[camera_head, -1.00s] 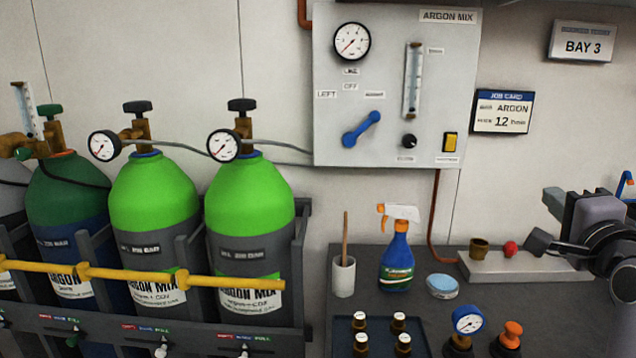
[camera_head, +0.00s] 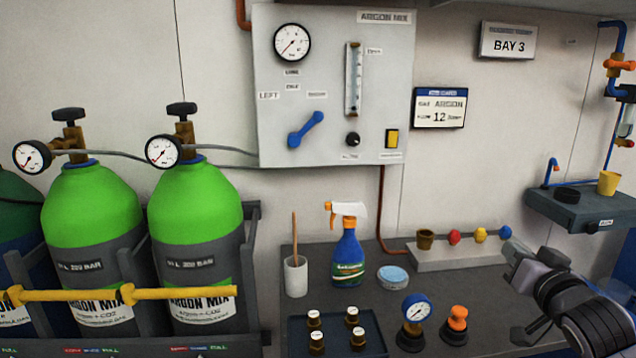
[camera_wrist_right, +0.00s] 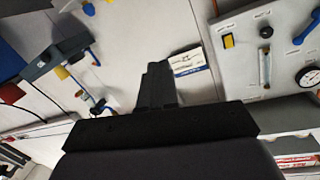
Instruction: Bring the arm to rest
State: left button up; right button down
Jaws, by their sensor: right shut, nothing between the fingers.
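My right gripper (camera_head: 516,262) is over the right part of the grey bench (camera_head: 480,285), with its arm coming in from the lower right. Its fingers are shut and empty. In the right wrist view the closed fingers (camera_wrist_right: 158,85) stand together in front of the wall, pointing toward the job card (camera_wrist_right: 187,62). The gripper appears apart from the things on the bench. My left gripper is in neither view.
A grey block with coloured knobs (camera_head: 455,237) lies just left of the gripper. A spray bottle (camera_head: 347,255), a cup (camera_head: 295,276), a gauge (camera_head: 416,310) and a tray of fittings (camera_head: 370,335) stand further left. Gas cylinders (camera_head: 195,215) fill the left.

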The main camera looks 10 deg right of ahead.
jog(key=s+a+f+n+g+y, duration=0.1)
jog(key=s+a+f+n, duration=0.15)
jog(key=f, duration=0.45)
jog(key=s+a+f+n+g+y, duration=0.1)
jog(key=s+a+f+n+g, duration=0.15)
jog(key=f, duration=0.55)
jog(key=s+a+f+n+y, duration=0.1)
jog(key=s+a+f+n, duration=0.2)
jog(key=f, duration=0.4)
jog(key=s+a+f+n+g+y, duration=0.1)
jog(key=s+a+f+n+g, duration=0.1)
jog(key=s+f, duration=0.45)
jog(key=s+a+f+n+g+y, duration=0.1)
jog(key=s+a+f+n+g, duration=0.15)
jog(key=s+f, duration=0.45)
jog(key=s+a+r+m+t, duration=0.1)
jog(key=a+m, duration=0.3)
jog(key=a, duration=0.5)
jog(key=shift+a+m+t+y, duration=0.35)
jog(key=shift+a+t+y, duration=0.05)
jog(key=shift+t, duration=0.1)
jog(key=shift+s, duration=0.1)
